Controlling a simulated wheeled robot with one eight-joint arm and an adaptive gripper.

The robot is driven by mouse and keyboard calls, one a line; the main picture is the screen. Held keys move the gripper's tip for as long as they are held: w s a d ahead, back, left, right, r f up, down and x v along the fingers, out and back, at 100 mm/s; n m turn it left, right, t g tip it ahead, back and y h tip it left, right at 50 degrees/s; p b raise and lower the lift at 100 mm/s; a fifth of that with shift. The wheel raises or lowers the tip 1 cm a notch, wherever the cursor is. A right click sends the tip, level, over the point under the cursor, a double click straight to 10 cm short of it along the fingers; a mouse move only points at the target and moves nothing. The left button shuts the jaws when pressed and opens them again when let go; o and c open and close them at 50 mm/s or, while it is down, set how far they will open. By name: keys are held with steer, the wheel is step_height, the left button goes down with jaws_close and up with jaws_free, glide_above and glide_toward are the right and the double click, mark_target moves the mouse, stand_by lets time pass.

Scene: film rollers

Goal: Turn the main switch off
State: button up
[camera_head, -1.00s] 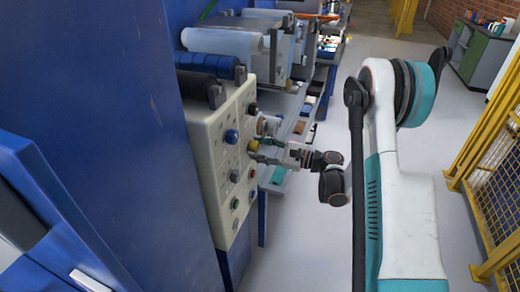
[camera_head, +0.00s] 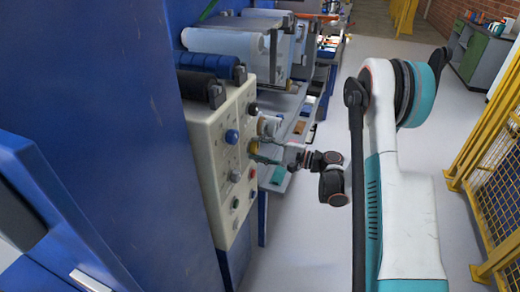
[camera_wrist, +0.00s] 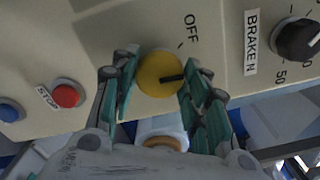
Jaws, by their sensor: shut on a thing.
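The main switch is a round yellow knob (camera_wrist: 150,68) with a black pointer mark, on the cream control panel. In the wrist view the mark points right, while the OFF label (camera_wrist: 190,29) and its tick lie up and to the right of the knob. My gripper (camera_wrist: 160,72) has one teal-padded finger on each side of the knob and is shut on it. In the head view my gripper (camera_head: 264,144) reaches the panel from the right, and its fingers partly hide the yellow knob (camera_head: 253,147).
A red STOP button (camera_wrist: 66,94) and a blue button (camera_wrist: 10,110) lie left of the knob. A black brake dial (camera_wrist: 296,40) lies to its right. The blue machine body (camera_head: 100,110) stands left, and a yellow fence (camera_head: 490,170) stands right.

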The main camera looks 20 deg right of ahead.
steer(key=n, duration=0.3)
steer(key=shift+n, duration=2.2)
steer(key=o, duration=1)
steer(key=shift+o, duration=0.2)
steer(key=v, duration=1.2)
